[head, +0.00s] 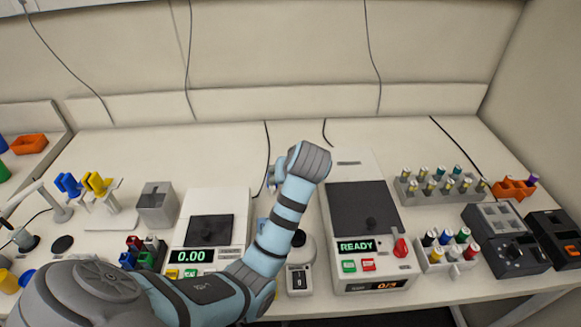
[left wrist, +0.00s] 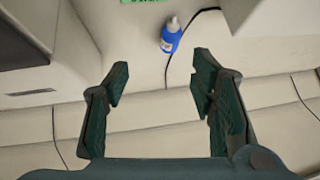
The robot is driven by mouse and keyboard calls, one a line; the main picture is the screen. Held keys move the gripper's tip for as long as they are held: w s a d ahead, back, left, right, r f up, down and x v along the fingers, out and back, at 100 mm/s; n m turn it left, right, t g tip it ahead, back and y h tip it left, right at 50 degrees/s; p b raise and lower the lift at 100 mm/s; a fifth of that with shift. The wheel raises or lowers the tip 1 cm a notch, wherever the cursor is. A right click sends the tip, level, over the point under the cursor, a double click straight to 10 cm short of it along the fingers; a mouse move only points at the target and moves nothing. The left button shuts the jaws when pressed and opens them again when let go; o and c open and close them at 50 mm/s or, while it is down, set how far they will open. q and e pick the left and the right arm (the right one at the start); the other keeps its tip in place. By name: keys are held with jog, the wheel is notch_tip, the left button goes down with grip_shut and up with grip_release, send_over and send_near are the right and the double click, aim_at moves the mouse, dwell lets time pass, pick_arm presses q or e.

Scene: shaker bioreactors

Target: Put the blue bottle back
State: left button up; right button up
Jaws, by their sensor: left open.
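A blue bottle (left wrist: 171,38) with a pale tip stands on the light bench in the left wrist view, apart from the fingers and beyond their tips. My left gripper (left wrist: 160,82) is open, with nothing between its fingers. In the head view my left arm reaches over the bench between the two machines, and its wrist hides most of the gripper and the bottle. A small rack (head: 450,263) at the right holds several bottles with coloured caps, one of them blue. My right gripper is in neither view.
A scale (head: 205,258) reading 0.00 stands left of my arm. A shaker (head: 375,268) showing READY stands to the right. A grey rack (head: 434,198) with several vials, an orange rack (head: 512,190) and dark devices (head: 503,240) fill the right side. The back strip of bench is clear.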

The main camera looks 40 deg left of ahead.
pick_arm(q)
jog(key=a+f, duration=0.1)
jog(key=f, duration=0.1)
jog(key=a+f+b, duration=0.1)
jog(key=a+f, duration=0.1)
jog(key=w+a+f, duration=0.1)
jog(key=a+f, duration=0.1)
jog(key=shift+a+f, duration=0.1)
jog(key=shift+a, duration=0.15)
jog(key=x, duration=0.3)
jog(key=w+b+x, duration=0.1)
jog(key=x, duration=0.1)
jog(key=shift+w+d+f, duration=0.1)
jog(key=shift+d, duration=0.05)
jog(key=shift+s, duration=0.2)
jog(key=shift+s+r, duration=0.2)
jog(key=shift+r, duration=0.1)
jog(key=c, duration=0.8)
jog(key=shift+w, duration=0.1)
jog(key=c, duration=0.4)
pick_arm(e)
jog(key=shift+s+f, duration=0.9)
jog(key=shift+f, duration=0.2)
